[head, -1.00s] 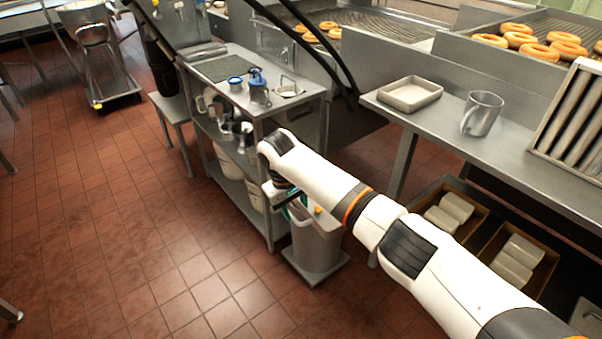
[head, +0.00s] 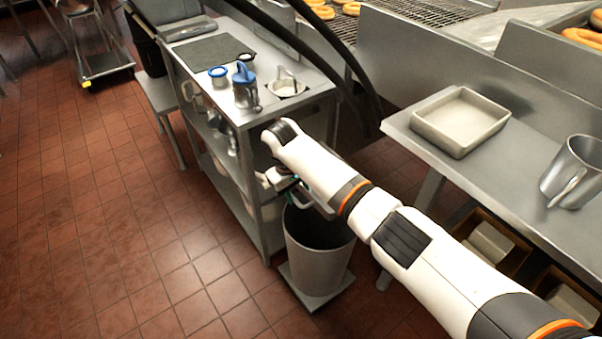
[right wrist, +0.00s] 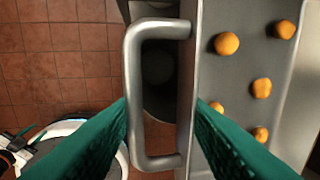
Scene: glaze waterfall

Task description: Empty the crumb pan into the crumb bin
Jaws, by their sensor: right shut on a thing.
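The crumb pan (right wrist: 235,85) is a grey metal pan with several round orange-brown pieces in it, in the right wrist view. Its U-shaped handle (right wrist: 134,80) lies between the teal fingers of my right gripper (right wrist: 160,108), which is shut on it. In the head view my right gripper (head: 293,193) is above the bin's mouth, beside the steel stand. The pan is mostly hidden there by my arm. The crumb bin (head: 315,258) is a tall grey bin with a dark open mouth, upright on the floor.
A steel stand (head: 205,50) with cups and jugs is just left of the bin. The counter on the right holds an empty beige tray (head: 462,115) and a metal jug (head: 570,170). Boxes (head: 490,240) sit under it.

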